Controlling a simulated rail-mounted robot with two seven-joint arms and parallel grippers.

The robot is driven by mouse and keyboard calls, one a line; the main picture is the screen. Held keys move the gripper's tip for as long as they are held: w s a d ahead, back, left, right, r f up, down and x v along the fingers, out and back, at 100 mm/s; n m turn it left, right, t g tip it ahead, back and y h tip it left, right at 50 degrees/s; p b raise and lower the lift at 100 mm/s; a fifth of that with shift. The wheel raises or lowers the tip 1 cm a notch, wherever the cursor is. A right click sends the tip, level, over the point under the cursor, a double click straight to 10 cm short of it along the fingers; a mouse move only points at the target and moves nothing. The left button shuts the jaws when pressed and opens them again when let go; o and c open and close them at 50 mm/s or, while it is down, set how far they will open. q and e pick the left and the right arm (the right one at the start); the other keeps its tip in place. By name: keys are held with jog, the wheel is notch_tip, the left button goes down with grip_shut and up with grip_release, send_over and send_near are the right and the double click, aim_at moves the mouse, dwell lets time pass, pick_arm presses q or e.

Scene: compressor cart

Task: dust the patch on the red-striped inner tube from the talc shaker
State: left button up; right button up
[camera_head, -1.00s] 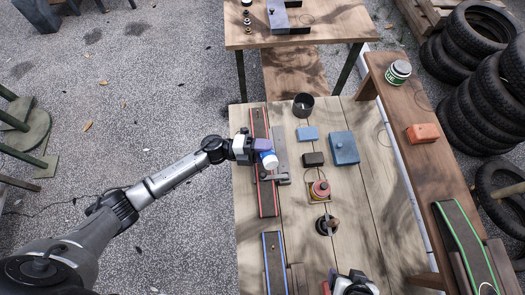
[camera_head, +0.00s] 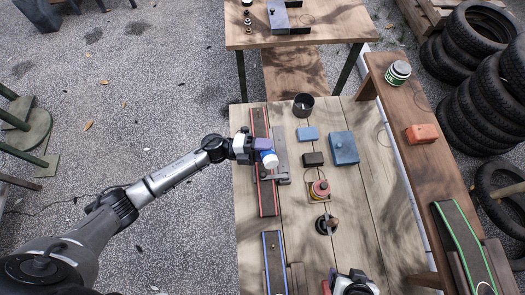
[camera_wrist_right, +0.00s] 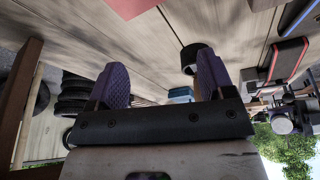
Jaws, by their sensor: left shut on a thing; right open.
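The red-striped inner tube (camera_head: 267,203) is a long dark strip with red edges, lying along the left side of the near table. My left gripper (camera_head: 262,150) is shut on the talc shaker (camera_head: 268,159), a blue body with a white end. It holds the shaker tilted over the tube, the white end toward the lower right. The gripper and shaker cover part of the tube, and I cannot make out the patch clearly. My right gripper (camera_head: 350,285) is at the bottom edge in the head view. Its purple fingers are apart and empty in the right wrist view (camera_wrist_right: 160,85).
A grey metal piece (camera_head: 281,165) lies beside the tube. A blue-striped strip (camera_head: 274,262) is nearer. Bare boards lie right of these.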

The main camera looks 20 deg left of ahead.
pick_arm(q)
jog(key=shift+f+b, duration=0.9)
jog(key=shift+f, duration=0.25)
pick_arm(e)
jog(key=shift+f, duration=1)
pick_arm(q)
jog(key=shift+r+p, duration=1.05)
jog(key=shift+r, duration=0.15)
pick_arm(e)
notch_tip(320, 180, up, 2)
jog(key=shift+d, duration=0.1)
